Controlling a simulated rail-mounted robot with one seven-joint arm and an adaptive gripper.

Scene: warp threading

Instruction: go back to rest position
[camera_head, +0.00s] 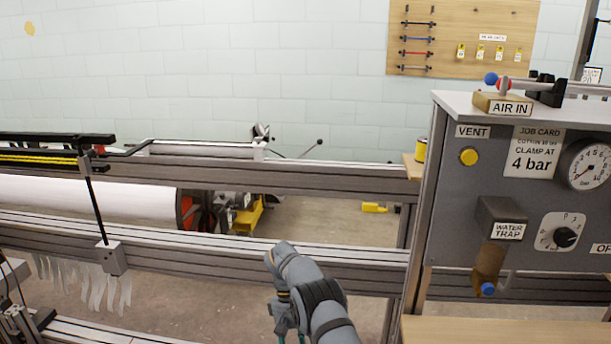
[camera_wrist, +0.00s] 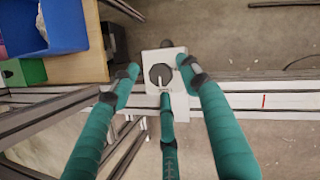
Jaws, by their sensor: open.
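My gripper (camera_wrist: 160,82) shows three teal fingers in the wrist view. They are spread apart, with nothing held between them. A white block with a black round knob (camera_wrist: 161,74) lies beyond the fingertips, seen from above. I cannot tell whether any finger touches it. In the head view, my grey arm rises from the bottom centre, in front of the lower aluminium rail (camera_head: 350,258). Most of the gripper there is hidden or cut off by the bottom edge.
The grey control panel (camera_head: 455,220) with gauge and knob stands close on the right. A white roll (camera_head: 90,198) and a black-topped bar (camera_head: 50,140) are on the left. A blue bin (camera_wrist: 65,25) and green box (camera_wrist: 25,72) show in the wrist view.

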